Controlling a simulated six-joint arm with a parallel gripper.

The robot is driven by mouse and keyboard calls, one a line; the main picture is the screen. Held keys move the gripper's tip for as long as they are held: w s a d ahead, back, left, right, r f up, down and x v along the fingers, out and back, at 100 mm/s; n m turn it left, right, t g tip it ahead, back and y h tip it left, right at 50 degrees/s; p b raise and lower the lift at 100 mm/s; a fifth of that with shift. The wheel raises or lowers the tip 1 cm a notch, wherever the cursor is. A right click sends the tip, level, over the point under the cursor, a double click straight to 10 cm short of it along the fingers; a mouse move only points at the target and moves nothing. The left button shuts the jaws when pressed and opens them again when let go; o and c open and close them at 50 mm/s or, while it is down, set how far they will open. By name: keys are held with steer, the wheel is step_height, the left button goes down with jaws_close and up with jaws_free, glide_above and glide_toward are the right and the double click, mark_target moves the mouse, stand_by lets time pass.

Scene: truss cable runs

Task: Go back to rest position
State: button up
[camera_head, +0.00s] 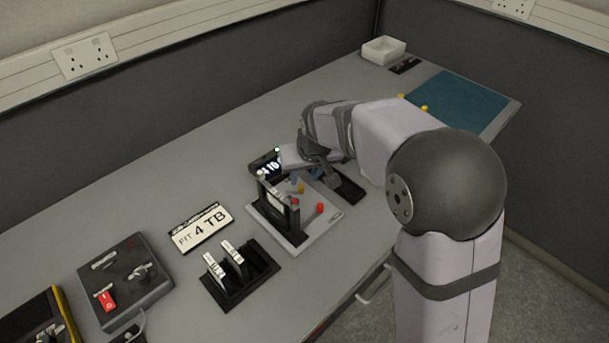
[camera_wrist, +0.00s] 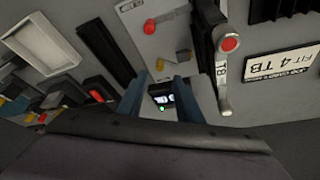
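My gripper (camera_head: 305,174) hangs over the far side of a light grey fixture plate (camera_head: 322,222), with part of it hidden by my wrist in the head view. In the wrist view, its two blue fingers (camera_wrist: 158,92) stand apart with nothing held between them. A small lit display (camera_wrist: 161,99) shows beyond the gap. The fixture carries a black upright bay (camera_head: 275,217) with a pale labelled drive in it, plus red and yellow knobs. A red-tipped lever (camera_wrist: 228,45) is on the bay, beside my fingers and apart from them.
A "FIT 4 TB" card (camera_head: 201,228) lies left of the fixture. A black rack (camera_head: 258,278) holds two drives. A grey box with a red switch (camera_head: 107,301) stands further left. A white tray (camera_head: 383,50) and a blue mat (camera_head: 458,101) are at the back. The left rear bench is clear.

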steer(key=shift+d, duration=0.1)
steer(key=s+d+m+g+p, duration=0.1)
steer(key=s+d+p, duration=0.1)
steer(key=s+d, duration=0.3)
steer(key=s+d+m+g+h+p, duration=0.1)
steer(key=s+d+p, duration=0.1)
steer(key=s+d, duration=0.4)
steer(key=s+d+m+g+p, duration=0.1)
steer(key=s+d, duration=0.4)
steer(key=s, duration=0.9)
steer(key=shift+d+r+g+p, duration=0.15)
steer(key=shift+r+g+p, duration=0.25)
steer(key=shift+g+p, duration=0.3)
